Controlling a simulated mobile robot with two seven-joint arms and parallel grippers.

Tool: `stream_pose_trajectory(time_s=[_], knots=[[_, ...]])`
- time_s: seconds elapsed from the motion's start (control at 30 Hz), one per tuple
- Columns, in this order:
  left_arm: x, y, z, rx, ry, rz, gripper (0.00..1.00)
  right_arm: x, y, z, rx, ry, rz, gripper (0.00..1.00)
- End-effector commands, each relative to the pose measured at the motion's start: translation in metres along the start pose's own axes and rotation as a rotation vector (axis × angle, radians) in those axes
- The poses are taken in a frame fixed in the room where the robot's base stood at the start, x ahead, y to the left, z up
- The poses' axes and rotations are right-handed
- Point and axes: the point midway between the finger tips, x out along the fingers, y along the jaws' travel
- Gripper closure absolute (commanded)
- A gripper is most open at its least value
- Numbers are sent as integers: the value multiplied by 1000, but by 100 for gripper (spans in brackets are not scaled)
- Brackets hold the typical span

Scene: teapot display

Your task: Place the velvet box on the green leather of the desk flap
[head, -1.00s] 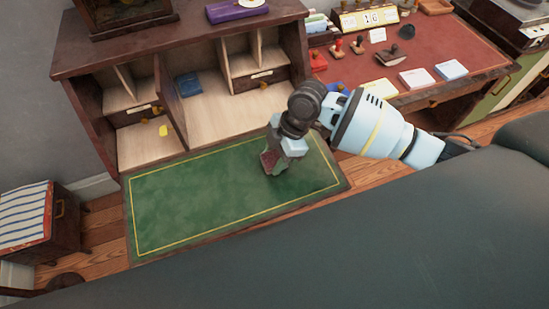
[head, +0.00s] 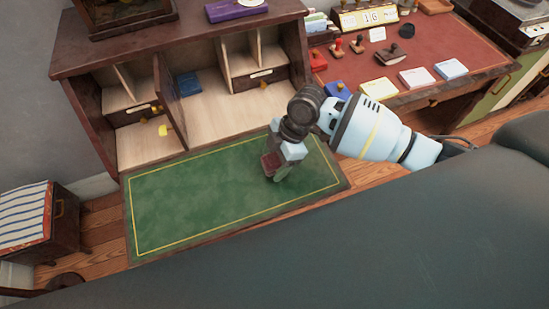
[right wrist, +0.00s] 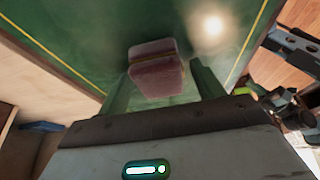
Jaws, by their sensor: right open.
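The velvet box (head: 270,164) is small and dark maroon. It is at the right part of the green leather (head: 200,195) of the desk flap, partly hidden by my right gripper (head: 278,170) in the head view. In the right wrist view the velvet box (right wrist: 155,72) appears to rest on the green leather (right wrist: 95,30). The two fingers of my right gripper (right wrist: 160,87) stand apart on either side of it, with a visible gap on the right. My left gripper is not in view.
The desk's pigeonholes stand behind the flap, with a blue box (head: 187,84) inside. A red-topped desk (head: 425,50) with stamps and paper pads is at the right. A striped stool (head: 25,215) stands at the left. The flap's left and middle are clear.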

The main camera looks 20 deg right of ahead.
Motion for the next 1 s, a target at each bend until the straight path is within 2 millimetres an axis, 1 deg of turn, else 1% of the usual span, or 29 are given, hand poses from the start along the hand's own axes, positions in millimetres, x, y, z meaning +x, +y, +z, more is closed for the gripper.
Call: stream_pose_trajectory(time_s=[0.17, 0.27, 0.5, 0.6, 0.7, 0.83, 1.0], knots=[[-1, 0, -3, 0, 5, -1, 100, -12, 1, -1, 0, 0, 3, 33], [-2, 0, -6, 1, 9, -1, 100, -29, 1, -1, -1, 0, 5, 33], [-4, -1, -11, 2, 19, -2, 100, -78, 1, -1, -1, 0, 5, 33], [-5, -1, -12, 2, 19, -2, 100, -95, 1, -2, -1, 0, 4, 33], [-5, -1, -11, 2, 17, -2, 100, -108, 1, -1, -1, -1, 2, 33], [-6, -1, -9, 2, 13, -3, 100, -119, 0, -1, 0, 0, 0, 33], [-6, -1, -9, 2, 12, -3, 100, -123, 0, -1, 1, 0, -1, 33]])
